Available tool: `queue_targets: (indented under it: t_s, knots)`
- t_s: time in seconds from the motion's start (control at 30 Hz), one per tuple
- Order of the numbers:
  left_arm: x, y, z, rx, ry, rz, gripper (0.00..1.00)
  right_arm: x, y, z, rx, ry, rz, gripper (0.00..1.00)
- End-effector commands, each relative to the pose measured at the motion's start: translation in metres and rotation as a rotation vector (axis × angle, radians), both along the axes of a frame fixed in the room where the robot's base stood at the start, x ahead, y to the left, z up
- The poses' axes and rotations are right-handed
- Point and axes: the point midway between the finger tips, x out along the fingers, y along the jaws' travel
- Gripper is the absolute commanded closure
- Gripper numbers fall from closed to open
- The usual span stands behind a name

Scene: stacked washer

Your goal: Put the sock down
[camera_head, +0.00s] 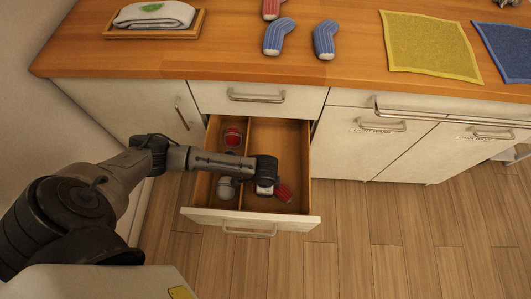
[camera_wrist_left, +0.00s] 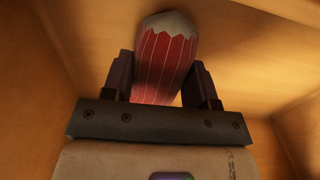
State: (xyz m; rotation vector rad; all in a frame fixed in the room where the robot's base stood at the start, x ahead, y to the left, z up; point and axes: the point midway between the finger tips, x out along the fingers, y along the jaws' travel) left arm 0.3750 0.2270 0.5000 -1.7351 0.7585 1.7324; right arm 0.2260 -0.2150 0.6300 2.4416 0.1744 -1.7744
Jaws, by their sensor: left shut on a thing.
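A red striped sock with a grey end (camera_wrist_left: 166,62) is between the two fingers of my left gripper (camera_wrist_left: 163,84), which is shut on it. In the head view my left gripper (camera_head: 274,187) reaches into the right compartment of the open drawer (camera_head: 298,140), and the red sock (camera_head: 285,192) shows just right of the fingers. The arm partly covers the drawer. I cannot tell whether the sock touches the drawer floor. A red sock (camera_head: 233,136) and a greyish sock (camera_head: 226,188) lie in the left compartment. My right gripper is not in view.
A divider (camera_head: 248,139) splits the drawer. On the wooden counter are two blue socks (camera_head: 279,37) (camera_head: 324,39), a red sock (camera_head: 271,8), a yellow mat (camera_head: 427,48), a blue mat (camera_head: 508,49) and a tray (camera_head: 197,31) with a folded cloth. Labelled cabinet doors (camera_head: 375,140) stand right of the drawer.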

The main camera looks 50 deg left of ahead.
Motion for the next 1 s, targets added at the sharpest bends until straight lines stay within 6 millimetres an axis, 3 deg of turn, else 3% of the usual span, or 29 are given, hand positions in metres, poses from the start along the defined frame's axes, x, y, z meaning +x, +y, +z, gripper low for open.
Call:
queue_targets:
  t_s: [0.1,0.5,0.53,0.6,0.8,1.0]
  knots:
    - [-0.0002,0.0002,-0.0163,0.001,0.001,0.001,0.69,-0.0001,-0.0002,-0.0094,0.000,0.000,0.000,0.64]
    - [-0.0001,0.0000,-0.0180,0.000,0.000,0.000,0.69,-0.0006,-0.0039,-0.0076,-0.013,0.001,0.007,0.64]
    - [0.0000,-0.0001,-0.0185,0.000,0.000,0.000,0.46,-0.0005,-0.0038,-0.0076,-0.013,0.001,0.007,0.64]
    - [0.0000,-0.0001,-0.0183,0.000,0.000,0.000,0.39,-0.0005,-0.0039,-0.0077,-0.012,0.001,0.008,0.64]
    - [0.0000,0.0001,-0.0183,0.000,0.000,0.000,0.21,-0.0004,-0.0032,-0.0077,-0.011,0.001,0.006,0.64]
    - [0.0000,0.0001,-0.0181,0.000,0.000,0.000,0.21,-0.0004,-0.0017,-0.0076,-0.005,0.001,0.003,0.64]
